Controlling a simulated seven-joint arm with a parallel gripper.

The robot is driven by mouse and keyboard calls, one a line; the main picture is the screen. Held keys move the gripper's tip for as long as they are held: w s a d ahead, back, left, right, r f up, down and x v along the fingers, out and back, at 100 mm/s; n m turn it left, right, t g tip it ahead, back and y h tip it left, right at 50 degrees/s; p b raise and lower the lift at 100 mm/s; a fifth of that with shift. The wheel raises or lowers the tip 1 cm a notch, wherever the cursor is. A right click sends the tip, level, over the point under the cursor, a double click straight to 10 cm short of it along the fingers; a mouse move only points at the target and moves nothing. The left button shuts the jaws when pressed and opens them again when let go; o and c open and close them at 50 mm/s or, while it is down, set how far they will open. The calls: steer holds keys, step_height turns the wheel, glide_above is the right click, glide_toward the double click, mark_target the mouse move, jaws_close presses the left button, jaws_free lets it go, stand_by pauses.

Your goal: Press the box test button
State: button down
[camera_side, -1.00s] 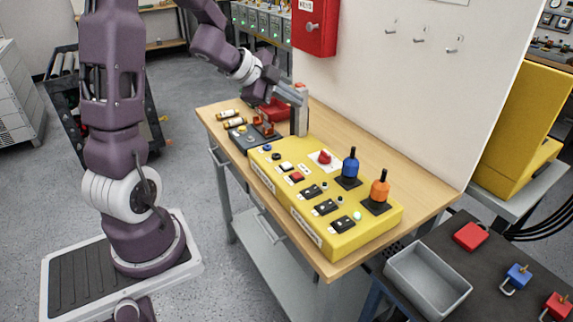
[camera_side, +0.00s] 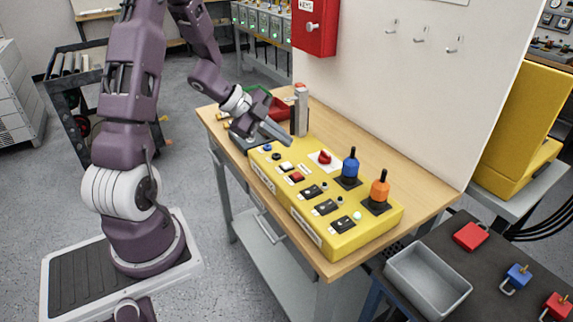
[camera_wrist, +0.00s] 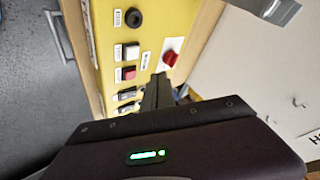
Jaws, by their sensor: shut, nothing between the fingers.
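The yellow box (camera_side: 340,238) lies on the wooden bench with its controls on top. In the side view a blue button (camera_side: 267,147), a black button (camera_side: 276,156), a white button (camera_side: 286,166) and a red button (camera_side: 296,177) run along it. The wrist view shows the black (camera_wrist: 133,17), white (camera_wrist: 131,52) and red (camera_wrist: 126,73) buttons. Their labels are too small to read, so I cannot tell which is the test button. My gripper (camera_side: 291,142) is shut and empty, above the box's far end. Its fingers (camera_wrist: 158,82) hide part of the box in the wrist view.
A red knob (camera_side: 324,157) on a white plate, a blue handle (camera_side: 350,165) and an orange handle (camera_side: 379,188) rise from the box. A grey post (camera_side: 301,110) and a red bin (camera_side: 280,107) stand behind. The white panel borders the bench at right.

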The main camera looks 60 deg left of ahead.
mark_target(283, 165)
steer(key=shift+f, duration=2.1)
stand_by(0.3)
steer(key=shift+f, duration=0.4)
steer(key=shift+f, duration=0.45)
stand_by(0.7)
steer(key=shift+r, duration=0.85)
steer(key=shift+r, duration=2.55)
